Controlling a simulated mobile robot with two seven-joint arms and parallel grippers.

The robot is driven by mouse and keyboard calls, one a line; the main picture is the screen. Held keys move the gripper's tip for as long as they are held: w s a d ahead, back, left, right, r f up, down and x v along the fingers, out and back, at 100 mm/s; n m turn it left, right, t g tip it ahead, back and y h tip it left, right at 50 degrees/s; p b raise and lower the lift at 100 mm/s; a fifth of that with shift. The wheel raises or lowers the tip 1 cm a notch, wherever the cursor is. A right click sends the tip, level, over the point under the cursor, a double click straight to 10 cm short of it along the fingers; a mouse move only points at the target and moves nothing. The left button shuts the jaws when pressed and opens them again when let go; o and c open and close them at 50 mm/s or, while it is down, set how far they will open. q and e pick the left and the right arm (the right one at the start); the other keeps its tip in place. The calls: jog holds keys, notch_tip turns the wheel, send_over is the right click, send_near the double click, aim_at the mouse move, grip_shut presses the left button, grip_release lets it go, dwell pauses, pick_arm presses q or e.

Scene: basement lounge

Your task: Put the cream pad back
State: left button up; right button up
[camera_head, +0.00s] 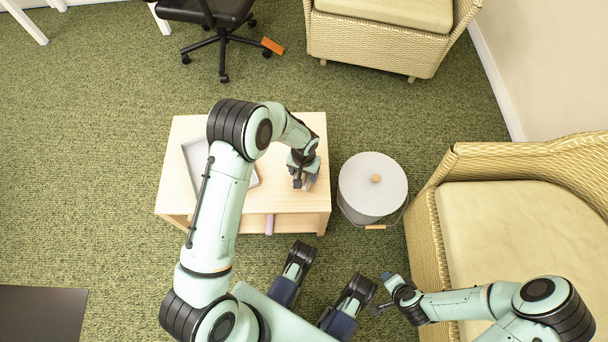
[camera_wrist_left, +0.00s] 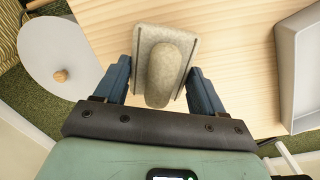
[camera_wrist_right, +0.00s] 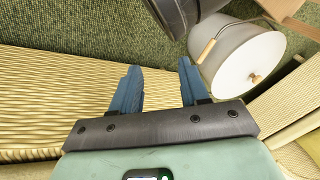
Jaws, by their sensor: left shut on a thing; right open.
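The cream pad (camera_wrist_left: 165,65), a beige block with a rounded grip on top, sits between the fingers of my left gripper (camera_wrist_left: 158,70) in the left wrist view. The left gripper is shut on it, over the right part of the light wooden table (camera_head: 292,125). In the head view the left gripper (camera_head: 303,175) mostly hides the pad. I cannot tell whether the pad touches the table top. My right gripper (camera_wrist_right: 159,67) is open and empty, low beside the wicker armchair.
A grey tray (camera_wrist_left: 287,75) lies on the table, partly behind my left arm in the head view. A lidded grey bin (camera_head: 372,184) stands right of the table. A wicker armchair (camera_head: 520,225) is at the right. Another chair and an office chair (camera_head: 207,12) stand behind.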

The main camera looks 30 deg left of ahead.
pick_arm(q)
jog(key=shift+f, duration=1.15)
pick_arm(e)
jog(key=shift+s+d+f+g, duration=0.1)
jog(key=shift+s+f+g, duration=0.2)
jog(key=shift+s+f, duration=0.45)
pick_arm(q)
jog(key=shift+f+b, duration=0.2)
jog(key=shift+b, duration=0.1)
jog(key=o, duration=0.9)
jog(key=shift+o, duration=0.2)
pick_arm(e)
jog(key=shift+s+f, duration=0.1)
jog(key=shift+s, duration=0.1)
pick_arm(q)
jog(key=shift+r, duration=0.1)
jog(key=shift+r, duration=0.3)
notch_tip(320, 180, up, 3)
jog(key=shift+r+p, duration=0.1)
jog(key=shift+p, duration=0.55)
notch_tip(320, 180, up, 8)
jog(key=shift+r+p, duration=0.25)
jog(key=shift+p, duration=0.75)
pick_arm(e)
jog(key=shift+y, duration=0.3)
jog(key=r, duration=0.1)
jog(key=s+a+r, duration=0.1)
jog(key=r, duration=0.1)
jog(key=a+r, duration=0.1)
jog(key=shift+s+r, duration=0.15)
